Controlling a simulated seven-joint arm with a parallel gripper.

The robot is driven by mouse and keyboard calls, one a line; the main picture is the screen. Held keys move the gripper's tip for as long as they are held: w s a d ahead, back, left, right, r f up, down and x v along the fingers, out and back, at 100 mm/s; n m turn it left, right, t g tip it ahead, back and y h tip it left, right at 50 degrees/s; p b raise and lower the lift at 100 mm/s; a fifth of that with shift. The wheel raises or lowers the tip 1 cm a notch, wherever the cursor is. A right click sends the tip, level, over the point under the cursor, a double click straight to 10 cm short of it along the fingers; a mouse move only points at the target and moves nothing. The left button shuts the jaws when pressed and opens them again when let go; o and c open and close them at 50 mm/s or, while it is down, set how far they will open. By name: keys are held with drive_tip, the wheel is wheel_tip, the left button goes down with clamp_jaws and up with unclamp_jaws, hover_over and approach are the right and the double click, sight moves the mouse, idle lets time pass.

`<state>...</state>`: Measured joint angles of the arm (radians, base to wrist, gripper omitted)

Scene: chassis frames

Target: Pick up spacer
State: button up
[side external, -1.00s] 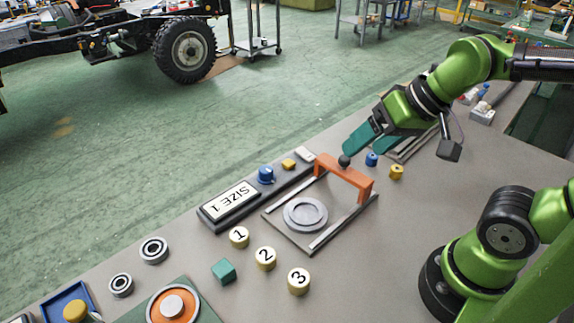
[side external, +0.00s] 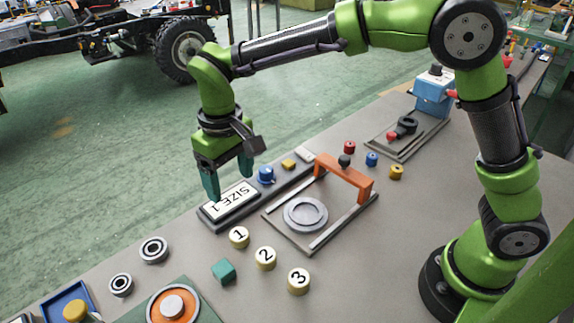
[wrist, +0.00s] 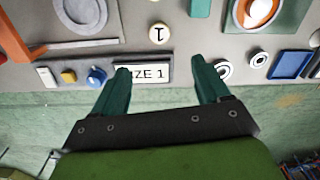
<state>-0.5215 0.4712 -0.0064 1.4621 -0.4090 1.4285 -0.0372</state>
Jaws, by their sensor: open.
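Gold cylinders numbered 1 (side external: 239,237), 2 (side external: 265,258) and 3 (side external: 299,281) stand upright in a row on the table; I cannot tell for sure that these are the spacers. Cylinder 1 also shows in the wrist view (wrist: 159,34), beyond the fingertips. A black-framed display (side external: 230,204) reads "SIZE 1". My gripper (side external: 230,184) points down, open and empty, above the display near the table's far edge. In the wrist view its teal fingers (wrist: 161,70) stand apart on either side of the display text, partly covering the panel. Nothing is between them.
An orange bridge (side external: 345,176) spans a plate with a grey round disc (side external: 305,214), right of the cylinders. A teal block (side external: 223,271), two bearing-like rings (side external: 153,250) and an orange round fixture (side external: 185,303) lie left. A blue knob (side external: 266,175) sits beside the display.

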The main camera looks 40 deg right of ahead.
sight(240, 235)
wheel_tip(240, 235, down, 16)
drive_tip(key=shift+d+f, duration=0.15)
drive_tip(key=shift+f, duration=0.05)
idle(0.4)
drive_tip(key=shift+r, duration=0.1)
drive_tip(key=c, duration=1.3)
